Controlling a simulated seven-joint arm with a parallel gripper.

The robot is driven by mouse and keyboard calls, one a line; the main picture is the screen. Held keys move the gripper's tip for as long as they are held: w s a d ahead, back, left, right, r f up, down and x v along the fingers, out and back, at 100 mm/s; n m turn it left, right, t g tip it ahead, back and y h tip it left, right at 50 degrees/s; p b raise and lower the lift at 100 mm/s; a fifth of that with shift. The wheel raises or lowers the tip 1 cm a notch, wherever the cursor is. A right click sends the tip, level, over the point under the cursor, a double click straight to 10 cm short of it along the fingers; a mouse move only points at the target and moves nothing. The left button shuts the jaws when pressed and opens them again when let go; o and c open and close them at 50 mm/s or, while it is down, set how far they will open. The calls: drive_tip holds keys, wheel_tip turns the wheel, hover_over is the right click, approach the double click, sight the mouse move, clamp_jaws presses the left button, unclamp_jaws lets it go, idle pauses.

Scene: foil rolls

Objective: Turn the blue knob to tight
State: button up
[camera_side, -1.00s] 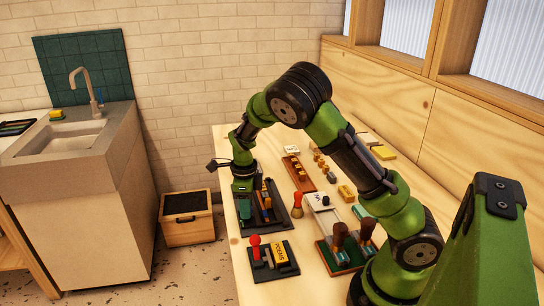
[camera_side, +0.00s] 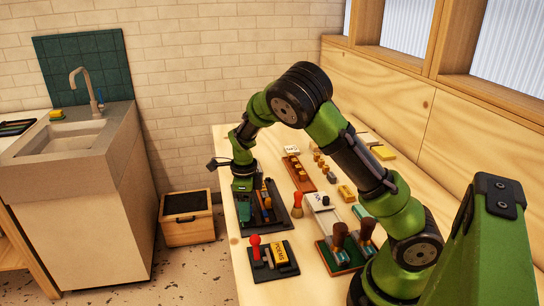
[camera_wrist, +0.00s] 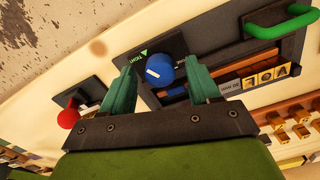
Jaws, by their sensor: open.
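The blue knob (camera_wrist: 165,68) sits on a dark panel in the wrist view, with a short white mark on the lower left of its face. A green triangle and the word TIGHT (camera_wrist: 137,57) are printed on the panel at the knob's upper left; the mark does not clearly line up with the triangle. My gripper (camera_wrist: 160,68) is open, its teal fingers on either side of the knob with gaps visible. I cannot tell whether the fingertips are down at the knob's height. In the side view my gripper (camera_side: 243,208) is low over the dark panel and hides the knob.
A green handle (camera_wrist: 282,22) and letter blocks (camera_wrist: 262,78) lie right of the knob in the wrist view. A red ball-topped lever (camera_wrist: 69,118) is at left. In the side view a red-headed stamp-like piece (camera_side: 297,202) stands close right of the panel.

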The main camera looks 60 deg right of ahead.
wheel_tip(320, 180, up, 17)
drive_tip(key=shift+f, duration=0.15)
idle(0.5)
drive_tip(key=s+a+r+n+t+y, duration=0.1)
drive_tip(key=s+a+r+n+t, duration=0.1)
drive_tip(key=s+a+n, duration=0.3)
drive_tip(key=s+a+r+n+t+y, duration=0.1)
drive_tip(key=s+a+n+t, duration=0.4)
drive_tip(key=s+n, duration=0.7)
drive_tip(key=r+n, duration=0.1)
drive_tip(key=n, duration=0.8)
drive_tip(key=shift+s+a+r, duration=0.2)
drive_tip(key=shift+s+a, duration=0.05)
drive_tip(key=shift+s, duration=0.1)
